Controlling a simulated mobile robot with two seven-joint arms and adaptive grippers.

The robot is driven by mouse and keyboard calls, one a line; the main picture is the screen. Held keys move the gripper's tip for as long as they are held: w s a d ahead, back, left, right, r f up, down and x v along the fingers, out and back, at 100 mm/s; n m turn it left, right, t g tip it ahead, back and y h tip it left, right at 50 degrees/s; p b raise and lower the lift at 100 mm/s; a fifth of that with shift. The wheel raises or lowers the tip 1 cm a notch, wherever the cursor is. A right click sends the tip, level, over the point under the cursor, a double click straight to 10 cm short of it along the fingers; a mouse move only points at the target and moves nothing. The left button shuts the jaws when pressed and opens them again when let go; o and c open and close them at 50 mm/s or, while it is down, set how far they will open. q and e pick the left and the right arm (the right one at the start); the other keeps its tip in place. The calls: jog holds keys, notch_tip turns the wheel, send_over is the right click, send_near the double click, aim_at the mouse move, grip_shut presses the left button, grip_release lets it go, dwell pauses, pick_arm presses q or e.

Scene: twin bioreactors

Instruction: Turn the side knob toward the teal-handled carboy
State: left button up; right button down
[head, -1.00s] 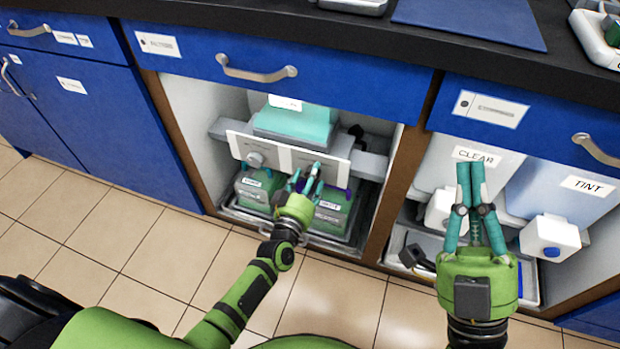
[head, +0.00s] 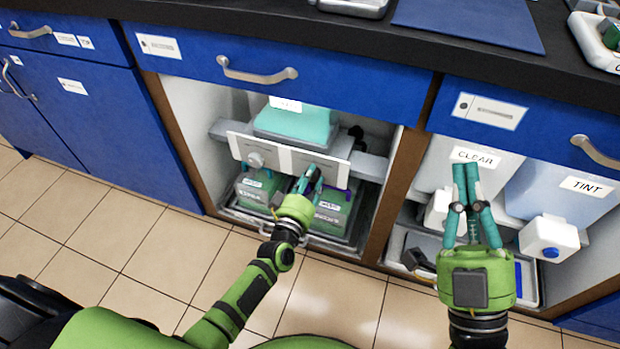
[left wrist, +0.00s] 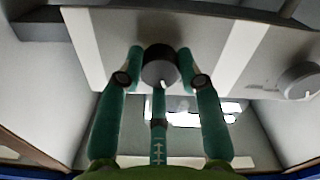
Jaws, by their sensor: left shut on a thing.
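My left gripper (head: 309,180) is at the right part of a white panel (head: 282,154) in the open cabinet. In the left wrist view its fingers (left wrist: 160,70) are shut on the sides of a dark round knob (left wrist: 159,66) with a pale mark on its edge. The gripper hides this knob in the head view. Two green carboys stand below the panel, a left one (head: 252,192) and a right one (head: 330,215) with a purple handle (head: 342,191). My right gripper (head: 466,166) is shut and empty, before the right cabinet.
A teal vessel (head: 295,124) stands behind the panel. The CLEAR (head: 472,155) and TINT (head: 585,188) containers are in the right cabinet. A brown post divides the cabinets.

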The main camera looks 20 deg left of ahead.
pick_arm(q)
jog(key=shift+n, duration=2.3)
pick_arm(e)
jog(key=shift+s+a+r, duration=0.1)
jog(key=shift+s+r, duration=0.1)
jog(key=shift+s, duration=0.1)
jog(key=shift+s+r+t, duration=0.1)
jog(key=shift+t, duration=0.2)
pick_arm(q)
jog(key=o, duration=1.1)
jog(key=shift+o, duration=0.2)
jog(key=shift+s, duration=0.1)
jog(key=s, duration=1.2)
jog(key=shift+a, duration=0.15)
